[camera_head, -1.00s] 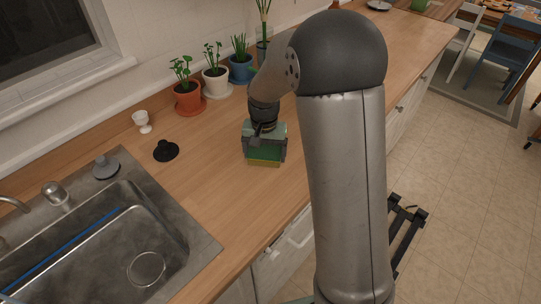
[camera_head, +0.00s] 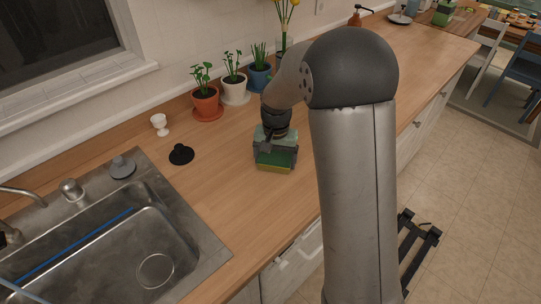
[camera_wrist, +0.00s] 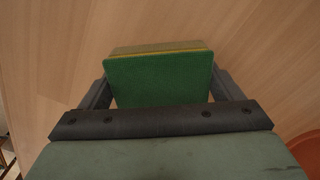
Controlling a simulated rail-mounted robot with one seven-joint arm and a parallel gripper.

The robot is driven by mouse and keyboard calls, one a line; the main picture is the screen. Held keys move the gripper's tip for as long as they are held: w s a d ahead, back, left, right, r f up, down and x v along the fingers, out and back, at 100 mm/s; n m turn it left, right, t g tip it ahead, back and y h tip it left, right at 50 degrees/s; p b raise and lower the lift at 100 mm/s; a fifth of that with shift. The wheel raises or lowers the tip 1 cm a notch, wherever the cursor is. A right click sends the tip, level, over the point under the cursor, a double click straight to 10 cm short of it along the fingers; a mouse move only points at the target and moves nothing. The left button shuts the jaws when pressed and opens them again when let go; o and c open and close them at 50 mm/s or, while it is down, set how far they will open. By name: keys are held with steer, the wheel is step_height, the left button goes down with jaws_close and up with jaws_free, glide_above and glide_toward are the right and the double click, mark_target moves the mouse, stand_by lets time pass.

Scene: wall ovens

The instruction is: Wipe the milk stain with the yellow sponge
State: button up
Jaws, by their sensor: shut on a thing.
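The sponge (camera_head: 274,168) has a green upper side and a yellow lower layer. It is at the wooden counter, right of the sink. My gripper (camera_head: 276,150) points down with its fingers on either side of the sponge and is shut on it. In the wrist view the green face of the sponge (camera_wrist: 158,80) fills the space between the fingers, with a thin yellow edge beyond it. I cannot tell whether its underside touches the counter. No milk stain can be made out in either view; the sponge and my arm hide part of the counter.
A steel sink (camera_head: 100,245) lies at the left. A black stopper-like object (camera_head: 181,154) and a white cup (camera_head: 160,125) stand near it. Potted plants, including one in an orange pot (camera_head: 206,103), line the wall. The counter (camera_head: 225,185) between sink and sponge looks clear.

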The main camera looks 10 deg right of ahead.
mark_target(298, 183)
steer(key=shift+s+d+b, duration=0.25)
steer(key=shift+s+d, duration=0.55)
steer(key=shift+s, duration=0.35)
steer(key=shift+s+d+b, duration=0.25)
steer(key=shift+s+d, duration=0.6)
steer(key=shift+s, duration=0.35)
steer(key=shift+s+d+b, duration=0.25)
steer(key=shift+s+d, duration=0.55)
steer(key=shift+s, duration=0.35)
steer(key=shift+s+d+r+p, duration=0.1)
steer(key=shift+s+r+p, duration=0.05)
steer(key=shift+r+p, duration=0.15)
step_height(298, 183, up, 8)
steer(key=p, duration=0.4)
steer(key=shift+f+p, duration=0.2)
steer(key=shift+p, duration=0.2)
